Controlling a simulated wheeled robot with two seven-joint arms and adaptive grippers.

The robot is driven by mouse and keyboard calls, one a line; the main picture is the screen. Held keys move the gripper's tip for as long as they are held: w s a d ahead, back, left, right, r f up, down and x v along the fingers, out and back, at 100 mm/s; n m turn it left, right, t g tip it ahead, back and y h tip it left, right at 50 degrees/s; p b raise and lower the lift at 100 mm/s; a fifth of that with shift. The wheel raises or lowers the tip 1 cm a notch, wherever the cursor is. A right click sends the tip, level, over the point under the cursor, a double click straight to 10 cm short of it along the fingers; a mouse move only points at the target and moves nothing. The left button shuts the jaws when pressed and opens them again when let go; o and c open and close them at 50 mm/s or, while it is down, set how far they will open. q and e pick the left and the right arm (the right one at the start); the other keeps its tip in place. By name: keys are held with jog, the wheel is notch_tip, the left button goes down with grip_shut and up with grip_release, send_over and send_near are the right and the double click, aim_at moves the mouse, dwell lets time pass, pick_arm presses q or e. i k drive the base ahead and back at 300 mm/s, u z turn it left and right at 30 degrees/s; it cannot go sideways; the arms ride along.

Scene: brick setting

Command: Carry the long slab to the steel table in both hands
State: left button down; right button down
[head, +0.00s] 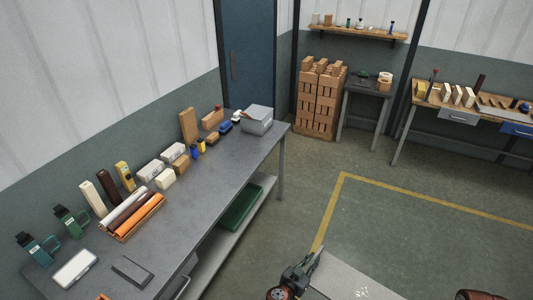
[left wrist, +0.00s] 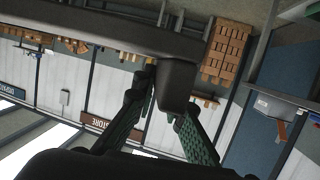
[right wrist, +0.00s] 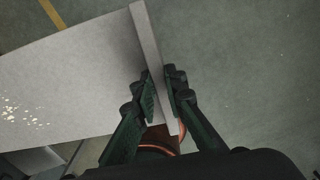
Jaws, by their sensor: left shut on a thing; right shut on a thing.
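The long slab (head: 345,279) is pale grey, with light speckles on its face. It shows at the bottom of the head view and runs out of the frame. My left gripper (head: 300,268) is shut on its left end. In the right wrist view, my right gripper (right wrist: 163,90) is shut on the slab's edge, with the broad face (right wrist: 70,85) to the left. In the left wrist view, a dark shape hides part of my left gripper's fingers. The long grey steel table (head: 215,180) stands along the left wall, apart from the slab.
The steel table bears bottles, rolls, boxes, blocks and a grey box (head: 257,122). A green crate (head: 240,207) sits on its lower shelf. A brick stack (head: 318,100), small table (head: 366,90) and workbench (head: 470,108) stand at the back. The floor (head: 420,220) within the yellow line is clear.

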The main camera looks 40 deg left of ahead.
aim_at(207, 188)
jog(key=i, duration=2.75)
jog(key=u, duration=3.4)
